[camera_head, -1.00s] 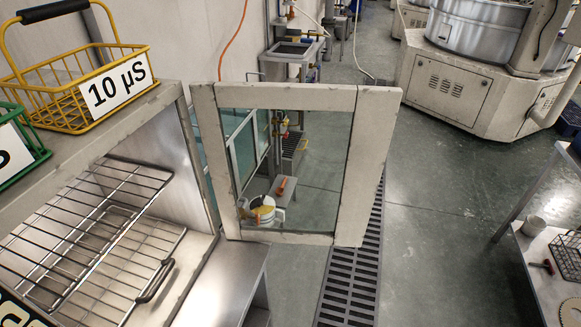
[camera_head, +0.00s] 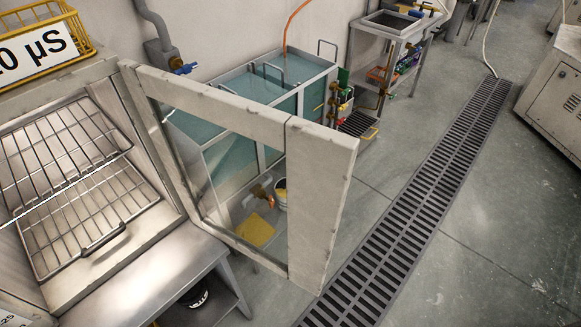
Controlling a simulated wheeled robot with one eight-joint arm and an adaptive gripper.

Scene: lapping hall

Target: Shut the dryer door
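The dryer (camera_head: 165,222) is at the left, its front open, with wire racks (camera_head: 70,160) inside. Its door (camera_head: 318,190) has a pale frame around a clear glass pane and stands wide open, swung out to the right from the hinge side at the far edge of the opening. Nothing is touching the door. My gripper is not in view.
A yellow wire basket (camera_head: 75,22) with a white label sits on top of the dryer. A metal bench (camera_head: 150,278) runs under the dryer. Behind the door is a teal-sided tank (camera_head: 305,95). A floor grate (camera_head: 420,215) crosses open floor at the right.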

